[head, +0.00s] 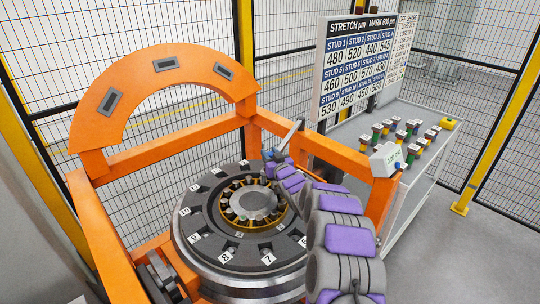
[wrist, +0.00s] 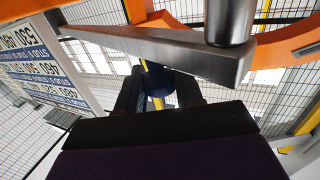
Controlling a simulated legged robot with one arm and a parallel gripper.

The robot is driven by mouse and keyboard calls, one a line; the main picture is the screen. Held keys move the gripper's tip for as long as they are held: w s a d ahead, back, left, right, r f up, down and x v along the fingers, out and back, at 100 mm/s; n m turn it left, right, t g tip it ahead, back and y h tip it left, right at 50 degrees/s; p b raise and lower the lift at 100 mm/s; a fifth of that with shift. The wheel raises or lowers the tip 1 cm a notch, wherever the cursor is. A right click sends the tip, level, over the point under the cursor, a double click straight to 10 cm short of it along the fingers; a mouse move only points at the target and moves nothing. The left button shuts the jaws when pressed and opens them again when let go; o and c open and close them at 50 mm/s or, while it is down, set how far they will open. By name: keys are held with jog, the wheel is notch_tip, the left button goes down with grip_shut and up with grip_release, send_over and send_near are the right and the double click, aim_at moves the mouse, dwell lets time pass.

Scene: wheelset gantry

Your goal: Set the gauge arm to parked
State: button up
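The gauge arm (wrist: 165,52) is a grey metal bar crossing the upper part of the wrist view, joined to a thick dark post at its right end. In the head view the gauge arm (head: 290,137) is a short slanted grey bar above the far side of the round table. A blue handle (wrist: 157,80) hangs below the bar. My gripper (wrist: 160,90) has its two dark fingers apart, one on each side of the handle. I cannot tell whether they press on it. In the head view my gripper (head: 272,160) is small and partly hidden by my arm.
The round numbered table (head: 205,245) stands inside an orange gantry frame (head: 175,152) with a curved orange plate. A grey box (head: 387,158) sits on the right beam. Behind are a number board (head: 358,70), a bench with coloured pegs (head: 400,135) and mesh fencing.

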grip_shut()
